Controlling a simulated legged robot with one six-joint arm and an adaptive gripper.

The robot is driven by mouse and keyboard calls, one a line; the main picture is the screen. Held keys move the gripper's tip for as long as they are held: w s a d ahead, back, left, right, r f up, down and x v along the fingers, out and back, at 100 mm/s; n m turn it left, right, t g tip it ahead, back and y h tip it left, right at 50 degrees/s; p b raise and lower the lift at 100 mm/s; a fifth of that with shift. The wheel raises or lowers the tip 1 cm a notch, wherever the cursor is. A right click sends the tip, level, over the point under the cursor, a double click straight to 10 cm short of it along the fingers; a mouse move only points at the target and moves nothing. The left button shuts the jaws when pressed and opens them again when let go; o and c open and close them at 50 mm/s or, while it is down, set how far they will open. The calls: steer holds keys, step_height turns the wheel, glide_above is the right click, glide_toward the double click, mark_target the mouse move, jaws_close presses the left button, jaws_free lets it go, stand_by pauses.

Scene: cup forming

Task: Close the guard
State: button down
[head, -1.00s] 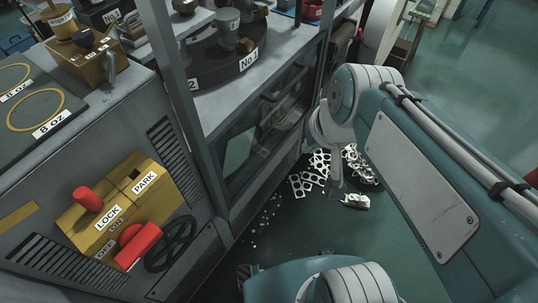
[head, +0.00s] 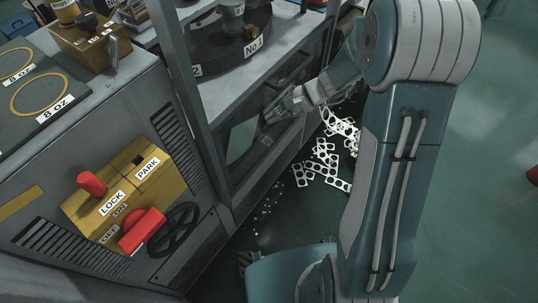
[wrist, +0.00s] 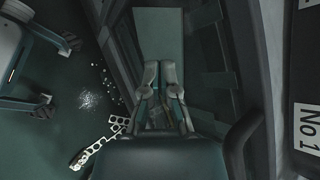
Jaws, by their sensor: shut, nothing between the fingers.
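The guard appears to be the dark framed panel with a greenish pane (head: 240,141) on the machine's side, below the turntable. It hangs low, and I cannot tell how far it stands open. My gripper (head: 272,114) is in front of the upper right part of this panel, its fingers pointing left and a little down. In the wrist view my gripper (wrist: 160,68) has its two fingertips close together, with nothing seen between them. A pale pane (wrist: 159,35) lies beyond the tips. The gripper hides the panel's handle area, so contact cannot be told.
A yellow lock box (head: 120,200) with red handles and a black handwheel (head: 172,229) are on the cabinet at left. White punched scrap strips (head: 325,160) lie on the floor below the panel. A dark turntable (head: 215,45) sits above. Open floor is at right.

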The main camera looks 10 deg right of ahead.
mark_target(269, 80)
steer(key=w+d+f+m+t, duration=0.1)
steer(key=w+f+m, duration=0.1)
steer(key=f, duration=0.3)
steer(key=w+d+f+m+t+y, duration=0.1)
steer(key=w+f+m, duration=0.1)
steer(key=f, duration=0.4)
steer(key=w+d+f+m+t+y, duration=0.1)
steer(key=w+f+m+t, duration=0.1)
steer(key=f, duration=0.3)
steer(key=shift+w+f+m, duration=0.1)
steer(key=shift+f+m, duration=0.2)
steer(key=shift+m, duration=0.5)
steer(key=s+d+f+m+t+h, duration=0.1)
steer(key=d+f+m+t, duration=0.2)
steer(key=f, duration=0.7)
steer(key=s+d+f+m+t+h, duration=0.1)
steer(key=d+f+m+t, duration=0.1)
steer(key=f+m, duration=0.65)
steer(key=w+a+f+n, duration=0.3)
steer(key=w+a+f, duration=0.3)
steer(key=a, duration=0.1)
steer(key=shift+w+a+r, duration=0.1)
steer(key=shift+r, duration=2.2)
step_height(269, 80, up, 40)
steer(key=shift+f, duration=0.2)
steer(key=shift+w+r, duration=0.1)
